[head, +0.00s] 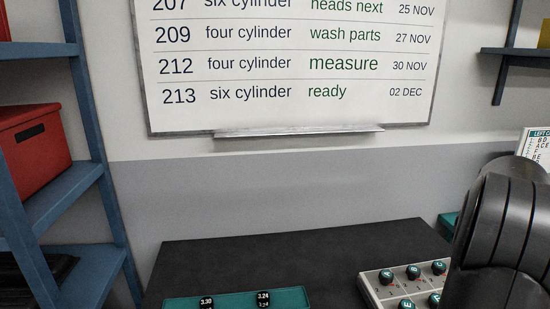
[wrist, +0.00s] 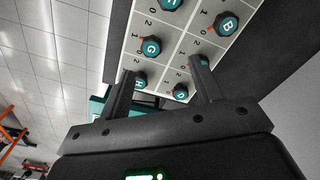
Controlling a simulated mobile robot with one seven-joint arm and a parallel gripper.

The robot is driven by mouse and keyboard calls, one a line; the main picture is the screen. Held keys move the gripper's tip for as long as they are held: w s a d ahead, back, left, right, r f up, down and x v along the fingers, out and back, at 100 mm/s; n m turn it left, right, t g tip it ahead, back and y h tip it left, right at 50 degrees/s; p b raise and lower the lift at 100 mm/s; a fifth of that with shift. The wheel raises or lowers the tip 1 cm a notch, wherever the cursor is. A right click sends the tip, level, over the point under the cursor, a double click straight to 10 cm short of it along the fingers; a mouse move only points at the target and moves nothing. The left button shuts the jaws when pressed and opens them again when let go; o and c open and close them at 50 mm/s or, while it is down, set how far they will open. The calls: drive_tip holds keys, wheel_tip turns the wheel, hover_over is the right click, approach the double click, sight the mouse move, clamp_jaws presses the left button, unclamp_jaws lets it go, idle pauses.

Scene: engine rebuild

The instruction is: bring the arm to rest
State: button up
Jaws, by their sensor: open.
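My gripper (wrist: 162,72) shows in the wrist view with its two dark fingers apart and nothing seen between them but the panel behind. Beyond the fingers is a pale panel (wrist: 178,52) with lettered teal-topped knobs, among them G (wrist: 151,47) and B (wrist: 225,24). The fingertips overlap the panel's edge in the picture; I cannot tell how far they are from it. In the head view my dark arm (head: 502,235) fills the lower right, and my gripper is out of sight there.
A dark bench top (head: 300,255) carries the knob panel (head: 372,284) at right and a teal tray (head: 285,298) with two black numbered pieces in front. The middle of the bench is clear. A blue shelf (head: 85,185) with a red box (head: 35,150) stands left. A whiteboard (head: 290,113) hangs behind.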

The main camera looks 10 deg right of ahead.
drive_tip(key=s+a+r+n+t, duration=0.1)
drive_tip(key=a+r+n, duration=0.25)
drive_tip(key=a, duration=0.95)
drive_tip(key=s+a+r+n+t, duration=0.15)
drive_tip(key=a+r, duration=0.25)
drive_tip(key=a, duration=0.8)
drive_tip(key=s+a+f+n+t, duration=0.1)
drive_tip(key=s+a+n, duration=0.2)
drive_tip(key=s+a, duration=0.2)
drive_tip(key=s+a+f+n+t, duration=0.2)
drive_tip(key=s+a, duration=0.4)
drive_tip(key=a, duration=0.5)
drive_tip(key=shift+s+a+f+n, duration=0.25)
drive_tip(key=shift+a+f+n, duration=0.05)
drive_tip(key=shift+a+n, duration=0.1)
